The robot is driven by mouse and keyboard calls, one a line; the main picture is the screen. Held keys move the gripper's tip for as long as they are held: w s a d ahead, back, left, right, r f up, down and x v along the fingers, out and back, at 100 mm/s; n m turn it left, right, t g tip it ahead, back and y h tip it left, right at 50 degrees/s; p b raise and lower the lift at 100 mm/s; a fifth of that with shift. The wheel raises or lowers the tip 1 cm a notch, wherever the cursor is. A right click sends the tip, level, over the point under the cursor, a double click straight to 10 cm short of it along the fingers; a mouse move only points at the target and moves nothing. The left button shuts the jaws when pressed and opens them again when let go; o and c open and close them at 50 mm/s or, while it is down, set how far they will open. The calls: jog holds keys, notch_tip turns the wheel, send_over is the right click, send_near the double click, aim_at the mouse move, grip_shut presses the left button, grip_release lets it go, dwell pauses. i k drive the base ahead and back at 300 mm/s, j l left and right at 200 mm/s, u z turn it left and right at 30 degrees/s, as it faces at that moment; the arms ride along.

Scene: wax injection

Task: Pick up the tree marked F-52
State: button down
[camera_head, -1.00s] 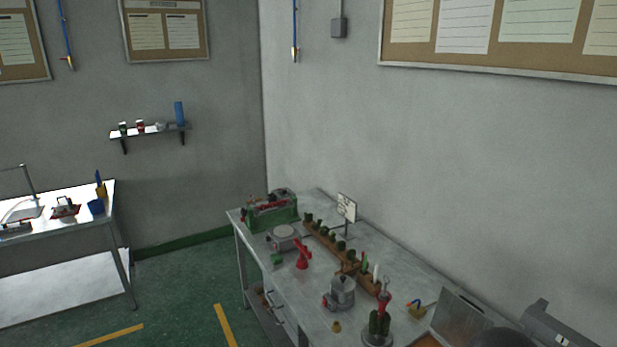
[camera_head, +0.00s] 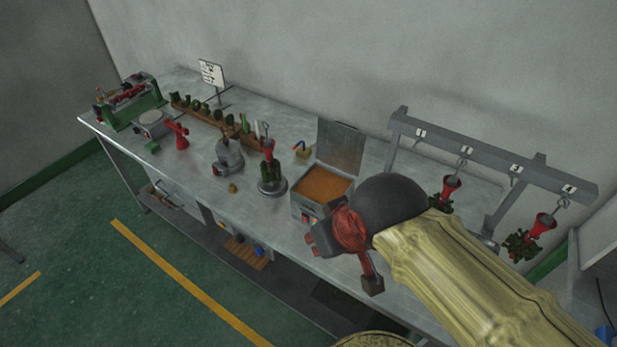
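Two wax trees with red tops and dark green branches hang from a grey rack (camera_head: 450,140). One tree (camera_head: 450,187) hangs near the middle, its lower part partly hidden by my arm. The other tree (camera_head: 543,222) hangs at the right end. A third, similar red-and-green tree (camera_head: 267,165) stands upright on a round grey base on the bench. I can read no F-52 mark on any of them. My gripper (camera_head: 342,263) is over the bench's front, left of the rack and apart from all the trees. Its fingers are too unclear to judge.
An orange-filled box (camera_head: 324,184) with a raised lid stands just behind my gripper. A grey pot (camera_head: 228,157), a red clamp-like piece (camera_head: 178,135), a wooden strip of green pieces (camera_head: 203,114) and a green machine (camera_head: 131,104) occupy the bench's left. Floor in front is clear.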

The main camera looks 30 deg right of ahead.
aim_at(271, 168)
jog(key=i+j+z, duration=0.25)
jog(key=j, duration=0.15)
jog(key=j+z, duration=0.25)
jog(key=i+j+z, duration=0.1)
jog(key=j+z, duration=0.2)
jog(key=j, duration=0.25)
